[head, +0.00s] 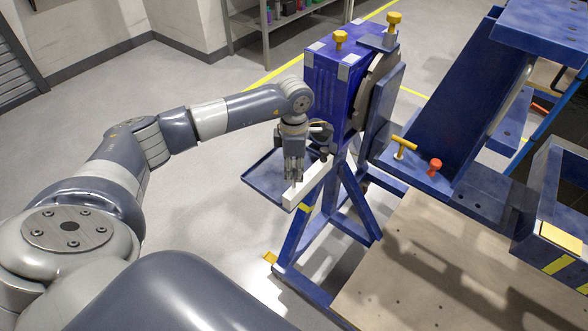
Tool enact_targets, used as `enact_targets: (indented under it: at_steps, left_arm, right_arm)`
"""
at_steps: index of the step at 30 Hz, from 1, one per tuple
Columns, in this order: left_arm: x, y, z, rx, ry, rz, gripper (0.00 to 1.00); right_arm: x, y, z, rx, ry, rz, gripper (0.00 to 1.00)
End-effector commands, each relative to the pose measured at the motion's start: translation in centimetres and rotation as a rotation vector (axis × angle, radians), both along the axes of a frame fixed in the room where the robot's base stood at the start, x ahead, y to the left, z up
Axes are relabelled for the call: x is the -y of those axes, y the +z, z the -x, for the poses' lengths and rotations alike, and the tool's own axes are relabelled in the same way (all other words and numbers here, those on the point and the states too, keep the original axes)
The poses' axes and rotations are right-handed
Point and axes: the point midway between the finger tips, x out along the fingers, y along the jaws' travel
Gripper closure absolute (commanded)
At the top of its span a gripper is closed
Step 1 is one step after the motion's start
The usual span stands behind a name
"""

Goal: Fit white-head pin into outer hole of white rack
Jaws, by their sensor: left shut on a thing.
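The white rack (314,182) is a long white bar on the side of the blue stand, at the right edge of a blue tray. My left gripper (294,178) points down at the rack's near part, its fingertips close above or beside it. I cannot tell whether they touch the rack. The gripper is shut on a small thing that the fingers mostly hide. I cannot make out a white head, and no white-head pin shows clearly elsewhere. The rack's holes are too small or hidden to see. My right gripper is out of view.
The blue tray (262,184) lies left of the rack. The blue rotary jig (335,80) with yellow knobs rises behind the gripper. A yellow T-handle pin (404,146) and a red-head pin (435,165) stand on the blue fixture at right. The wooden tabletop (425,255) is mostly clear.

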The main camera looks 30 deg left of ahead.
Motion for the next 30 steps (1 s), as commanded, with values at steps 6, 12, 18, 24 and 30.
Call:
enact_targets:
  at_steps: [6,12,18,24,30]
  left_arm:
    - [-0.02,0.01,-0.01,0.0,0.0,0.0,1.0]
    - [-0.01,-0.08,-0.02,0.001,0.0,-0.001,1.0]
    - [-0.01,0.01,0.0,0.0,0.0,0.0,1.0]
    - [-0.01,-0.09,-0.01,0.0,0.0,0.0,1.0]
    - [0.0,-0.59,-0.01,0.0,0.0,0.0,1.0]
  right_arm:
    - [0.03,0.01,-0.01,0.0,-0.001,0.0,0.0]
    - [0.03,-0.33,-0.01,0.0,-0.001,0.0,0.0]
    - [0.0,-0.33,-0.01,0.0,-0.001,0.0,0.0]
    - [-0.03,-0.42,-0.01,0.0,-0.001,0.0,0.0]
    - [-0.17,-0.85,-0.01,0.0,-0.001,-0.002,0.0]
